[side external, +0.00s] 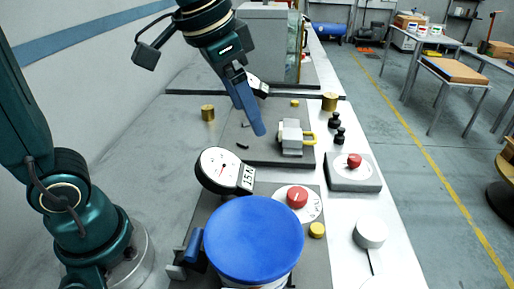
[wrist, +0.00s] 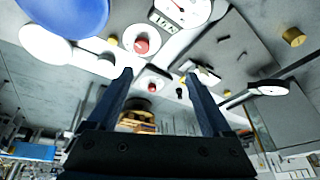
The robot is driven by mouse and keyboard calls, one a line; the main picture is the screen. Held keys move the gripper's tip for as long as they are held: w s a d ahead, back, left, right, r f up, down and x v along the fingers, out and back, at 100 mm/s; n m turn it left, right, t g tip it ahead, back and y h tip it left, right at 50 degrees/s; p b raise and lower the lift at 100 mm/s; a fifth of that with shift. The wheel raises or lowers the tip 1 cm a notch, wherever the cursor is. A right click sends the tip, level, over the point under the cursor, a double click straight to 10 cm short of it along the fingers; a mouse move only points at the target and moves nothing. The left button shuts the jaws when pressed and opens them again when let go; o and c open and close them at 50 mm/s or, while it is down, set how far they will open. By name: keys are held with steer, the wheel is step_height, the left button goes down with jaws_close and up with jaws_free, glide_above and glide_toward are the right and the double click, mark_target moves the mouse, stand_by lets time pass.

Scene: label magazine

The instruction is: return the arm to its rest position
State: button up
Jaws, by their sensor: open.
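My gripper (side external: 258,132) hangs from my dark green arm above the dark plate (side external: 240,140) at the middle of the bench, its blue fingers slanting down. In the wrist view my gripper (wrist: 156,76) shows two separate fingers with nothing between them. A grey block with a yellow handle (side external: 291,138) sits on the plate, just right of the fingertips in the side view. I cannot tell the exact height of the fingertips over the plate.
A round dial gauge (side external: 217,170) and a big blue-lidded container (side external: 254,238) stand in front. A red knob (side external: 297,197) and a red button box (side external: 353,172) are to the right. Brass cylinders (side external: 330,101) and black weights (side external: 338,137) stand nearby. A grey cabinet (side external: 268,45) is behind.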

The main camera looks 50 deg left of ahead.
steer(key=s+a+f+n+t, duration=0.1)
steer(key=s+a+f+n, duration=0.1)
steer(key=s+f, duration=0.4)
steer(key=s+n, duration=0.1)
steer(key=s, duration=0.3)
steer(key=shift+s, duration=0.1)
